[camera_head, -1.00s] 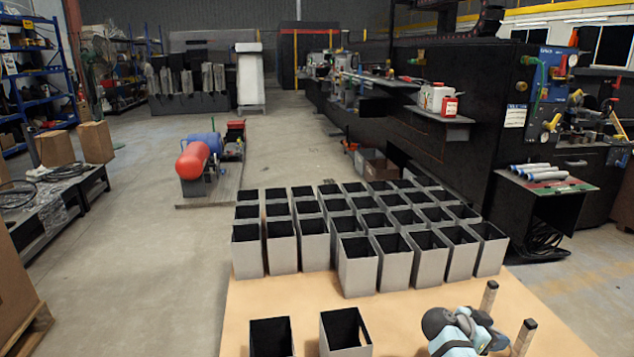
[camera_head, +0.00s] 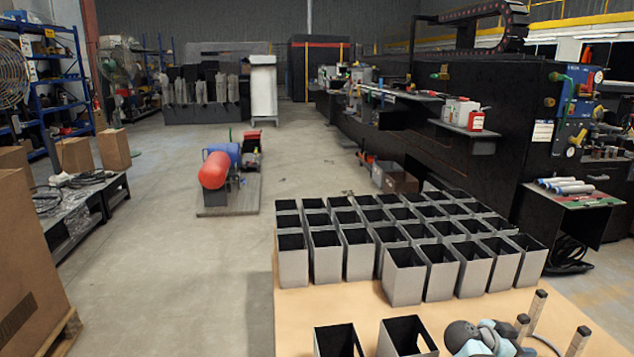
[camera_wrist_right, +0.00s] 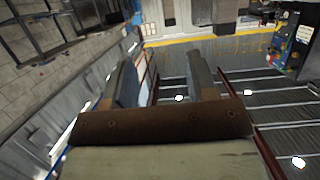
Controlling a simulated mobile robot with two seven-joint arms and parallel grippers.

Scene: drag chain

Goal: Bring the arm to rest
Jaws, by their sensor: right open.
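My right gripper (camera_wrist_right: 163,70) shows in the right wrist view. Its two grey fingers stand apart with nothing between them. In the head view a grey and light-blue arm part of mine (camera_head: 482,338) is at the bottom right, over the tan table (camera_head: 300,305). I cannot clearly make out the gripper's fingers there. My left gripper is not in view.
Rows of grey open-topped bins (camera_head: 403,277) fill the table's far part; two more stand in front (camera_head: 408,338). Short posts (camera_head: 538,308) rise near the arm. A cardboard box (camera_head: 28,265) stands at left. A black machine (camera_head: 490,110) lines the right.

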